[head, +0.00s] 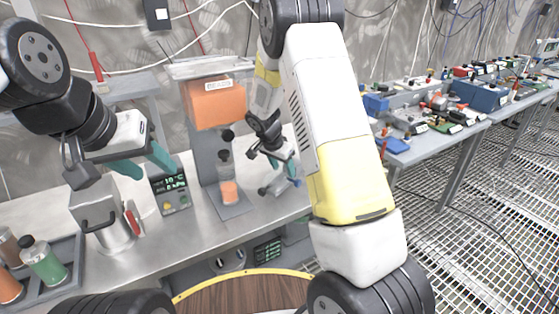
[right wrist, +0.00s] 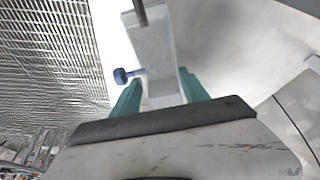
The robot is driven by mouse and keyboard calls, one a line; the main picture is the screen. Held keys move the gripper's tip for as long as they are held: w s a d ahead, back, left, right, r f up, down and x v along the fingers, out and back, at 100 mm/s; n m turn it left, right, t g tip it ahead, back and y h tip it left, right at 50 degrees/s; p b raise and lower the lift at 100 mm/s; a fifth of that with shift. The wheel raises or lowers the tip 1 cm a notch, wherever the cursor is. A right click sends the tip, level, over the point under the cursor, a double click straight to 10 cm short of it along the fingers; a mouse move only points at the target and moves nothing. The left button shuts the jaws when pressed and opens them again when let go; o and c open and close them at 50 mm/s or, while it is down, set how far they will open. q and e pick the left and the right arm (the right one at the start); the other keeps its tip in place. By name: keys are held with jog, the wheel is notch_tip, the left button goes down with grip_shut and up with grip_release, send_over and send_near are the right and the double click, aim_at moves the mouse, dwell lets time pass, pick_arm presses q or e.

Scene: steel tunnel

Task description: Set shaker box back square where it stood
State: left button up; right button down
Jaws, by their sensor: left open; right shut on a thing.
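I cannot tell for sure which thing is the shaker box. An orange box (head: 214,102) with a white label is at the top of a grey stand. My right gripper (head: 284,168) is to the right of this stand, low over the bench. In the right wrist view its teal fingers are shut on a light grey piece (right wrist: 154,60) with a blue knob (right wrist: 122,76). My left gripper (head: 143,164) is open and empty, above the bench near a small display box (head: 171,189).
A bottle with orange content (head: 228,188) stands on the stand's base. A steel jug (head: 110,222) and a tray (head: 68,262) with bottles are at the left. A second bench (head: 440,150) with cluttered parts is at the right. Some bare bench lies at the front.

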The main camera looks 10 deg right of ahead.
jog(key=w+d, duration=0.2)
jog(key=w, duration=0.1)
jog(key=w+d, duration=0.1)
jog(key=shift+w+f, duration=0.25)
jog(key=shift+w, duration=0.1)
jog(key=shift+f, duration=1.75)
jog(key=shift+f, duration=0.1)
jog(key=c, duration=0.6)
grip_release()
